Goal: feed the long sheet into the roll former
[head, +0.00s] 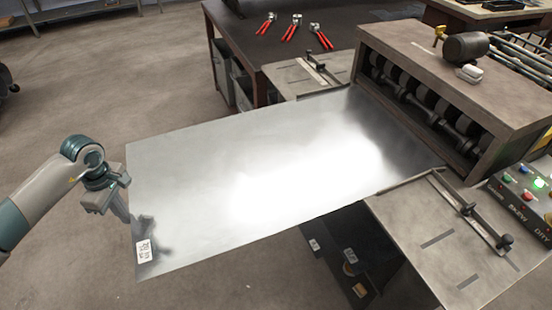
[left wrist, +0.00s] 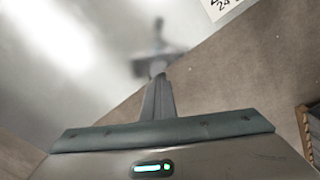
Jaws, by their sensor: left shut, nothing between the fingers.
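The long sheet (head: 220,170) is a shiny flat metal panel with a white label (head: 147,250) at its near left corner. Its right end lies at the mouth of the roll former (head: 440,95), against the dark rollers; whether they grip it is not clear. Its left end reaches out over the floor. My left gripper (head: 128,218) is shut and empty at the sheet's left edge, close above the label. In the left wrist view, the shut fingers (left wrist: 157,82) point at the sheet (left wrist: 80,60) edge; contact cannot be told. My right gripper is out of view.
Side tables (head: 445,240) with guide bars flank the sheet at the machine's entry. A control panel (head: 525,195) with a lit green button stands at the right. Red-handled snips (head: 292,27) lie on a dark bench behind.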

